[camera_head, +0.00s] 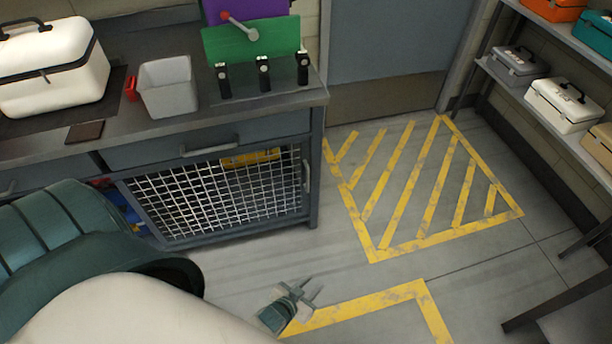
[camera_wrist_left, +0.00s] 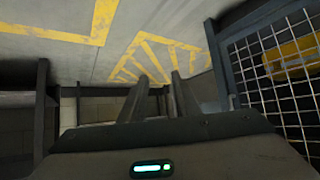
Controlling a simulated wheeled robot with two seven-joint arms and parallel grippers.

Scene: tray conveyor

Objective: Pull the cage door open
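The cage door (camera_head: 215,198) is a wire-mesh panel in a dark frame, low in the workbench front. It looks shut, with a pale upright handle (camera_head: 307,176) at its right edge. A yellow thing (camera_head: 250,158) shows behind the mesh. My left gripper (camera_head: 307,290) is open and empty, in front of the bench and below and apart from the handle. In the left wrist view its two fingers (camera_wrist_left: 160,100) stand apart with nothing between them, and the mesh door (camera_wrist_left: 285,75) is on the right. My right gripper is not in view.
A drawer with a handle (camera_head: 209,149) sits above the cage. The worktop holds a white toolbox (camera_head: 50,70) and a grey bin (camera_head: 168,88). Yellow-striped floor (camera_head: 420,190) right of the bench is clear. Shelves (camera_head: 545,100) stand at the far right.

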